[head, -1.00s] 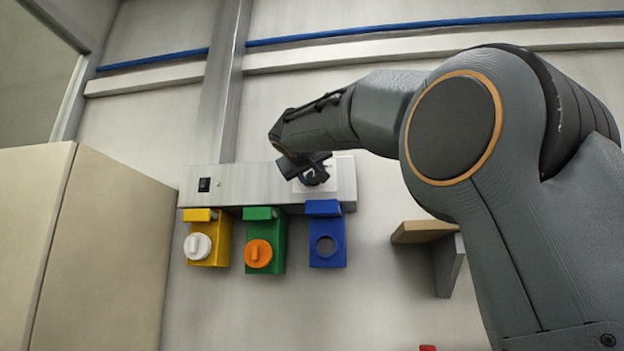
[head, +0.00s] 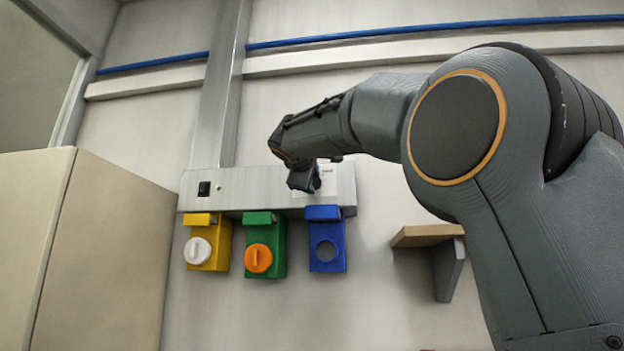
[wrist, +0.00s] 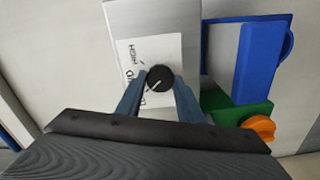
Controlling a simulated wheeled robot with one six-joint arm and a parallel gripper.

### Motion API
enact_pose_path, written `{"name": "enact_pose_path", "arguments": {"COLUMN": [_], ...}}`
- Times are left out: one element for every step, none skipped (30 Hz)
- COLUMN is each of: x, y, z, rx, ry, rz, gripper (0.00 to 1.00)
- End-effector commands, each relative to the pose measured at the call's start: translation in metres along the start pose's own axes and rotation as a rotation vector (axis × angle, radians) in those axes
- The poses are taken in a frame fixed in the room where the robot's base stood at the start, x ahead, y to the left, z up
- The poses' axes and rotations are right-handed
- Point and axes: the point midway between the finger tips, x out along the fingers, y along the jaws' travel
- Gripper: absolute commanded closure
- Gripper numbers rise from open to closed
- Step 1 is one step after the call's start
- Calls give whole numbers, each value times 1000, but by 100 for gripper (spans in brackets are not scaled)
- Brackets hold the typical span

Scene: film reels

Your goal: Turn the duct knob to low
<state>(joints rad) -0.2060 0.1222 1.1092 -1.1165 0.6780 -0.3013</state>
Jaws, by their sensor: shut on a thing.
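The duct knob (wrist: 160,77) is a round black knob with a white pointer line, on a white label plate (wrist: 133,62) of the metal panel (head: 262,185). In the wrist view the line slants to the lower left. "HIGH" and part of "MID" are readable; the lettering below is partly covered by a finger. My gripper (head: 304,180) is at the panel's right end, its blue fingers on either side of the knob, shut on it. In the head view it hides the knob.
Yellow (head: 221,256), green (head: 278,236) and blue (head: 336,254) boxes hang below the panel; the yellow has a white dial, the green an orange one. A black switch (head: 204,188) is at the panel's left. A shelf (head: 427,233) is at right, a beige cabinet (head: 105,260) at left.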

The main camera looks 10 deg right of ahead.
Motion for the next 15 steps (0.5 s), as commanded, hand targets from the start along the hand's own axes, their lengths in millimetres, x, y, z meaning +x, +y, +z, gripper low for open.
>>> {"name": "enact_pose_path", "arguments": {"x": [0,0,0,0,0,0,0,0,0,0,0,0,0,0,0], "y": [0,0,0,0,0,0,0,0,0,0,0,0,0,0,0], "z": [-1,-1,-1,-1,-1,-1,0,0,0,0,0,0,0,0,0], "rx": [-17,-28,-39,-46,-53,-61,-66,-69,-73,-75,-77,-78,-79,-79,-79], "ry": [2,1,1,1,1,1,1,1,1,1,1,1,1,1,1], "rz": [0,0,0,0,0,0,0,0,0,0,0,0,0,0,0], "gripper": [89,89,89,89,89,89,89,89,89,89,89,89,89,89,89]}}
